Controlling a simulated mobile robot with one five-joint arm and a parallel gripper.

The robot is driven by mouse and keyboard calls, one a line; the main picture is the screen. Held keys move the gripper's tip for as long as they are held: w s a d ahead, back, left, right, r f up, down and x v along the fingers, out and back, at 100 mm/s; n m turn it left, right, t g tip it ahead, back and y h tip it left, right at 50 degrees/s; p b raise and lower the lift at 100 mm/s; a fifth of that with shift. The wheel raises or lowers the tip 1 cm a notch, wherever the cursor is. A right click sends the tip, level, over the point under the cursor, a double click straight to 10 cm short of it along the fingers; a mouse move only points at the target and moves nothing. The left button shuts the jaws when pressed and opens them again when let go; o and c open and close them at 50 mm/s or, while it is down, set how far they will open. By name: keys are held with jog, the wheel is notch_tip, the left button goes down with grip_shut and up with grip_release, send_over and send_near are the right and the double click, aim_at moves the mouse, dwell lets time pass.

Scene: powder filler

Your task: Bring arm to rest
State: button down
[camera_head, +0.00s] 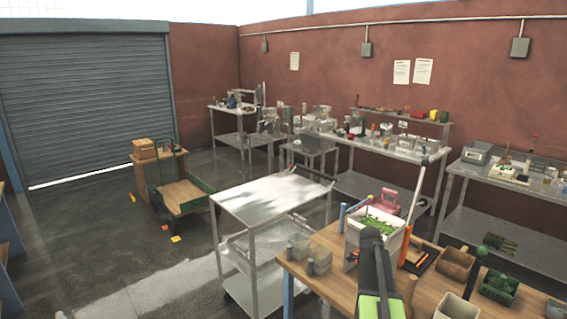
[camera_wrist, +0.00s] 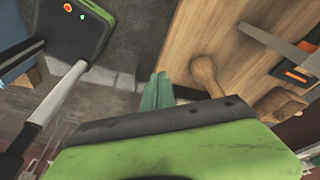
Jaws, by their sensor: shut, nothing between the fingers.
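My arm (camera_head: 378,285), dark with a green part, reaches up from the bottom of the head view in front of the wooden workbench (camera_head: 330,238). The fingertips are not clear in that view. In the wrist view, two narrow green fingers of my gripper (camera_wrist: 157,90) lie side by side, shut and empty. They are beside the edge of a wooden top (camera_wrist: 192,28), with grey floor below on the left. A round-headed wooden tool (camera_wrist: 205,70) is close to their right and looks apart from them.
A white bin of green pieces (camera_head: 377,214), a brown box (camera_head: 455,264) and a green crate (camera_head: 498,286) stand on the workbench. A metal cart (camera_head: 270,195) is left of it. Steel tables (camera_head: 390,152) line the red wall.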

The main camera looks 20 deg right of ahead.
jog(key=w+a+f+n+b, duration=0.2)
jog(key=a+f+n, duration=0.1)
jog(key=a, duration=0.6)
jog(key=w+a+f+n+t+b, duration=0.1)
jog(key=a+f+n+b, duration=0.25)
jog(key=a, duration=0.65)
jog(key=w+a+f+n+b, duration=0.2)
jog(key=a+f+n, duration=0.1)
jog(key=a, duration=0.6)
jog(key=s+a+f+n+t+y+b, duration=0.1)
jog(key=s+a+n, duration=0.4)
jog(key=a+n, duration=0.7)
jog(key=f+n+y, duration=0.1)
jog(key=n, duration=0.3)
jog(key=shift+a+f+b, duration=0.15)
jog(key=shift+a+b, duration=0.1)
jog(key=shift+b, duration=0.1)
